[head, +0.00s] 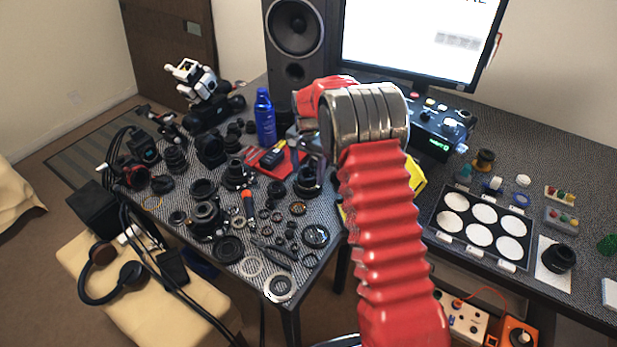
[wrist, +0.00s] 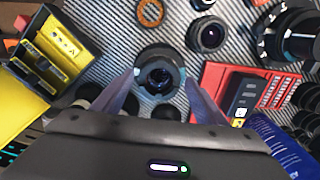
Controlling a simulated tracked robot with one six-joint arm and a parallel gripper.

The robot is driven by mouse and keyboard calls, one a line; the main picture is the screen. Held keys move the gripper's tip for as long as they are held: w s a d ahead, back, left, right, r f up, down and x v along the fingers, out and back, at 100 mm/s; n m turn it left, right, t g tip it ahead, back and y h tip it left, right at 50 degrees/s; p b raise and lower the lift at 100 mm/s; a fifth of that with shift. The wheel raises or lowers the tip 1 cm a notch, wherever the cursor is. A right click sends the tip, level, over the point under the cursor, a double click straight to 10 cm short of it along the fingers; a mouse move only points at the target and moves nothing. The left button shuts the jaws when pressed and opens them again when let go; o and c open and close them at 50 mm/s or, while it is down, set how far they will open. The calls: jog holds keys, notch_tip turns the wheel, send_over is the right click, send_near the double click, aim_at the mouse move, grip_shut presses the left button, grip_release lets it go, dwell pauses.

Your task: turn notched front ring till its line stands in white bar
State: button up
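In the wrist view a dark round lens (wrist: 160,77) stands upright on the striped table, its glass facing up and a grey-black ring around it. My gripper (wrist: 160,84) is above it, with one pale finger at each side of the ring. The fingers are apart; whether their tips touch the ring is unclear. In the head view the lens (head: 308,181) is partly hidden by my red arm, and my gripper is mostly hidden too. The notches, the line and the white bar are too small to make out.
A red tray (wrist: 218,79) with a yellow-and-black device is close at the right, beside a blue bottle (wrist: 284,140). A yellow case (wrist: 48,48) stands at the left. Several loose rings and lenses crowd the table. In the head view a monitor (head: 415,40) stands behind my arm.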

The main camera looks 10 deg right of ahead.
jog(key=shift+o, duration=0.6)
jog(key=shift+r, duration=0.1)
notch_tip(320, 180, up, 14)
jog(key=shift+f, duration=0.25)
dwell(0.5)
